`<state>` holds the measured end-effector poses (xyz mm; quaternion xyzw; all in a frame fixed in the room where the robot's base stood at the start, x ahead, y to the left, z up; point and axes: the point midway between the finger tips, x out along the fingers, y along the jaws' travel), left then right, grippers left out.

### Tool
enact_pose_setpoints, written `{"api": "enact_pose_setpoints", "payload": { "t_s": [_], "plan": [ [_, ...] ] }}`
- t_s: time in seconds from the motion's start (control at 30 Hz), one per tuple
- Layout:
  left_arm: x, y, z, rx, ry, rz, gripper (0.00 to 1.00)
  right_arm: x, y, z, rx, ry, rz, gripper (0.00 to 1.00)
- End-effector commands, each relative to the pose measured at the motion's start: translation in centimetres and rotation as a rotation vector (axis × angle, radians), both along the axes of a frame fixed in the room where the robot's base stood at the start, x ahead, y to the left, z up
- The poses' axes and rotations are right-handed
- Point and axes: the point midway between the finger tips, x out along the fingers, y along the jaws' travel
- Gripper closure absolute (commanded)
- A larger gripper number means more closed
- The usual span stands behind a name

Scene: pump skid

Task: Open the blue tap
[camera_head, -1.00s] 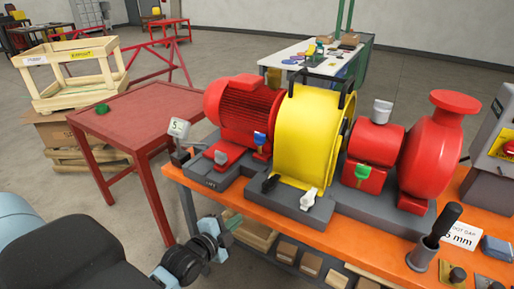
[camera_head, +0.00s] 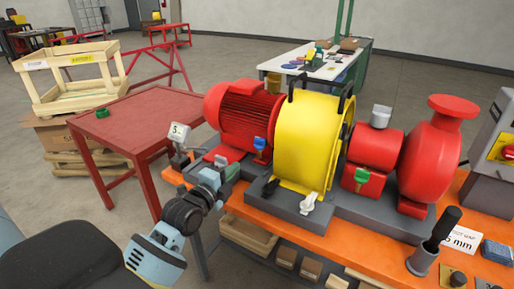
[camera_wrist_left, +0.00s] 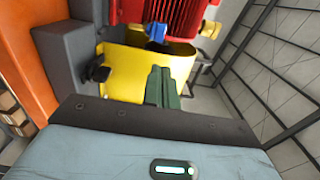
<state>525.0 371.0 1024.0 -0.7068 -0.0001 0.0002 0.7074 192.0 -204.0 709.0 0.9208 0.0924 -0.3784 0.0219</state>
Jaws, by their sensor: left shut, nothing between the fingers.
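The blue tap (camera_head: 259,143) sits low at the front of the red motor (camera_head: 243,112), left of the yellow guard. It also shows at the top of the left wrist view (camera_wrist_left: 157,32). My left gripper (camera_head: 230,173) is at the front left edge of the skid, below and left of the blue tap in the head view and apart from it. Its green fingers (camera_wrist_left: 162,88) are shut and empty, pointing toward the motor side. My right gripper is not in view.
A black tap (camera_head: 270,188), a white tap (camera_head: 308,202) and a green tap (camera_head: 361,175) are further right. The yellow guard (camera_head: 305,140) stands beside the motor. The red table (camera_head: 140,110) is mostly clear.

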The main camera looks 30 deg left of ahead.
Motion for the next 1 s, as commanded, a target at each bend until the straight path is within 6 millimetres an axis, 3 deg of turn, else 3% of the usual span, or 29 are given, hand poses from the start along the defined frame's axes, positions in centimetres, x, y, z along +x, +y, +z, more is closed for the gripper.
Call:
{"api": "enact_pose_setpoints", "payload": {
  "t_s": [0.7, 1.0],
  "plan": [
    [10.7, 0.0, 0.1, -0.003, -0.001, 0.000, 1.00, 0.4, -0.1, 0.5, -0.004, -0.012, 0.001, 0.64],
    [13.2, 0.0, 0.0, -0.001, 0.000, 0.000, 1.00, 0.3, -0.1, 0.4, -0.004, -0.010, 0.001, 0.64]
  ]
}}
